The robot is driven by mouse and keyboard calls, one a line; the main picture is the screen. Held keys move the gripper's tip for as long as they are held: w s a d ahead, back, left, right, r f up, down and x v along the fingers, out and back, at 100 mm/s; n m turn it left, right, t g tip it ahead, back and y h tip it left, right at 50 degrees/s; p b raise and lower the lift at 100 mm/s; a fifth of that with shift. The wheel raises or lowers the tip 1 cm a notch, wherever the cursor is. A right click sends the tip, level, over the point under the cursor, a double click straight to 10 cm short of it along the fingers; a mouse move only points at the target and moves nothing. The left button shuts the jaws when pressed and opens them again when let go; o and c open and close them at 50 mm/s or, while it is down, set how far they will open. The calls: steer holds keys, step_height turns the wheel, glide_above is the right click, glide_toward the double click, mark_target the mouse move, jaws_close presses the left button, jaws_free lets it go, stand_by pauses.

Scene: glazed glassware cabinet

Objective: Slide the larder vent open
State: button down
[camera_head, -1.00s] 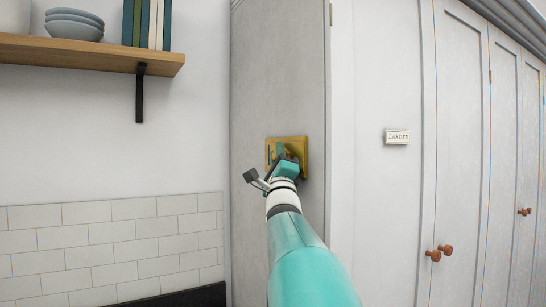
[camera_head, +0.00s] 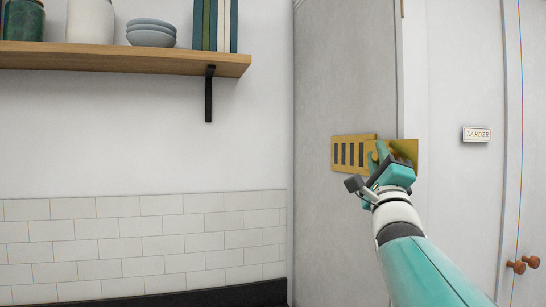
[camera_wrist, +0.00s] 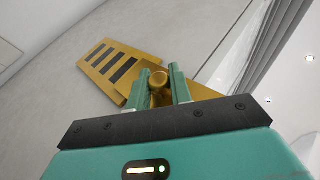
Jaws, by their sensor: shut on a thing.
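The larder vent (camera_head: 346,153) is a brass plate with dark slots on the grey side panel of the cabinet. Several slots show open on its left part. Its brass slider plate (camera_head: 408,152) sticks out to the right of the slotted part. My gripper (camera_head: 383,157) is at the slider. In the wrist view the fingers (camera_wrist: 160,88) are shut on the round brass knob (camera_wrist: 159,80), one finger on each side. The slotted plate (camera_wrist: 112,68) lies to the upper left there. My gripper hides part of the slider.
A wooden shelf (camera_head: 120,61) with bowls (camera_head: 151,34), jars and books is at upper left, above white tiles (camera_head: 140,245).

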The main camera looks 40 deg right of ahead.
steer(key=c, duration=1.6)
jaws_free()
steer(key=shift+w+a+f, duration=0.1)
steer(key=shift+w, duration=0.1)
steer(key=shift+c, duration=0.2)
steer(key=o, duration=0.3)
steer(key=shift+a, duration=0.2)
steer(key=shift+o, duration=0.2)
steer(key=shift+s+d, duration=0.2)
steer(key=shift+d, duration=0.1)
steer(key=shift+s+a, duration=0.1)
steer(key=shift+a, duration=0.05)
steer(key=v, duration=1.3)
steer(key=shift+f, duration=0.2)
steer(key=shift+s, duration=0.1)
